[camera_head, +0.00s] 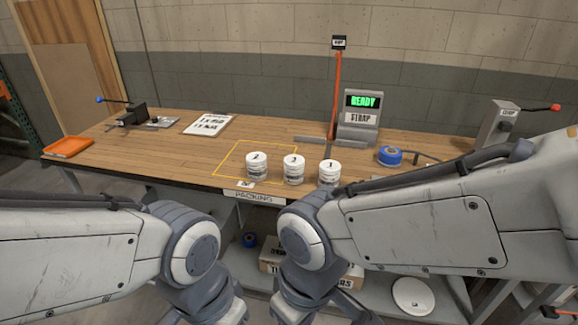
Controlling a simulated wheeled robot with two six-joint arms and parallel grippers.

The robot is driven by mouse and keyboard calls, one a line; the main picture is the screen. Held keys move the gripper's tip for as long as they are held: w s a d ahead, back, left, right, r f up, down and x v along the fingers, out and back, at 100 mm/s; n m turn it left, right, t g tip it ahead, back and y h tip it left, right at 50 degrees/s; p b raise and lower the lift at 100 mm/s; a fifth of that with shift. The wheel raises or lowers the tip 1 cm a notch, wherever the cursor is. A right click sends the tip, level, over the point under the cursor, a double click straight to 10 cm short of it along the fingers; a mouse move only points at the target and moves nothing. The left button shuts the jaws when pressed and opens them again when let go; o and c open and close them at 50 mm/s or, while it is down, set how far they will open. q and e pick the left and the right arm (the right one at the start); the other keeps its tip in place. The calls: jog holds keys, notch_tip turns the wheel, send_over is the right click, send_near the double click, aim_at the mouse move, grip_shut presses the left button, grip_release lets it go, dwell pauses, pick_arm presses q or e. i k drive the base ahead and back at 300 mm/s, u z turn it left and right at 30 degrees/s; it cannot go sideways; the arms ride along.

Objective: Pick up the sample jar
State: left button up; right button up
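Three white-lidded jars stand upright in a row near the front edge of the wooden bench. The left jar (257,165) and the middle jar (293,169) are at the yellow outlined square. The right jar (329,172) stands to the right of it. Each lid carries a dark mark too small to read surely. I cannot tell which is the sample jar. My two arms reach in low, in front of the bench, and no jar is held in the visible parts. Neither gripper's fingers show.
The wooden bench (165,156) holds an orange tray (68,147), a clipboard (209,124), a blue tape roll (390,156) and a strap machine (361,118) reading READY. A lever box (499,124) stands at the right. A shelf below holds boxes and a white disc (413,296).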

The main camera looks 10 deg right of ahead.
aim_at(255, 161)
jog(key=z, duration=0.9)
jog(key=i, duration=1.45)
jog(key=u, duration=0.85)
